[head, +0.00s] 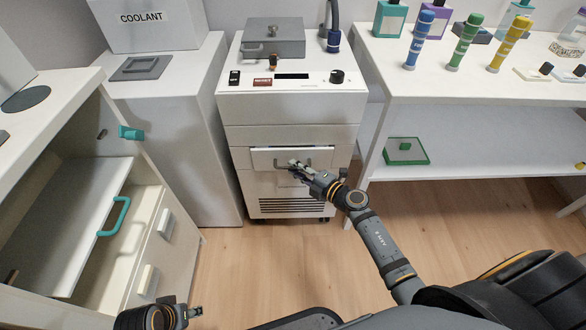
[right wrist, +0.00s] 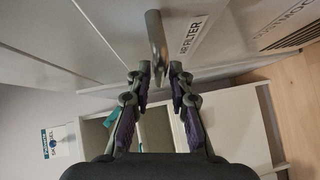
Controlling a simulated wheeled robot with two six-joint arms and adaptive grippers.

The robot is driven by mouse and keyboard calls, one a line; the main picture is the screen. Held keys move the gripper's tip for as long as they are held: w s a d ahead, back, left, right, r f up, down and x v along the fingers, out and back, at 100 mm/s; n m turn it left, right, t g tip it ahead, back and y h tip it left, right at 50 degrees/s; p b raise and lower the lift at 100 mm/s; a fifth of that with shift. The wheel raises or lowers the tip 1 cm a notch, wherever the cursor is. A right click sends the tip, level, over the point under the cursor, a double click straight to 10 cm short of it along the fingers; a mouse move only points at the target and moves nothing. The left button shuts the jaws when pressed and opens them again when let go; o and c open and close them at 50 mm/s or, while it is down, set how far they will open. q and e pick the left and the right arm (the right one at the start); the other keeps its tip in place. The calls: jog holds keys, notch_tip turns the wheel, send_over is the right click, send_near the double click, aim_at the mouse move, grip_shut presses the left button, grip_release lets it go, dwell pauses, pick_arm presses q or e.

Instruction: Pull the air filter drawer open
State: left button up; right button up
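The air filter drawer (head: 264,157) is a white front in the middle of the white cabinet and sits about flush with it. Its label reads AIR FILTER in the right wrist view (right wrist: 190,36). A grey metal bar handle (head: 278,163) stands out from it and also shows in the right wrist view (right wrist: 155,35). My right gripper (head: 295,165) is at the handle. In the right wrist view its fingertips (right wrist: 160,70) are apart, one on each side of the bar's end, with small gaps visible. My left gripper (head: 192,312) is low at the left, away from the drawer; its finger opening is unclear.
A white side unit with an open front and teal handle (head: 115,216) stands at the left. A COOLANT box (head: 150,25) is at the back left. A white table (head: 480,75) with several bottles is at the right. Wooden floor (head: 240,270) before the cabinet is clear.

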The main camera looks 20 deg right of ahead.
jog(key=shift+x, duration=0.85)
grip_shut()
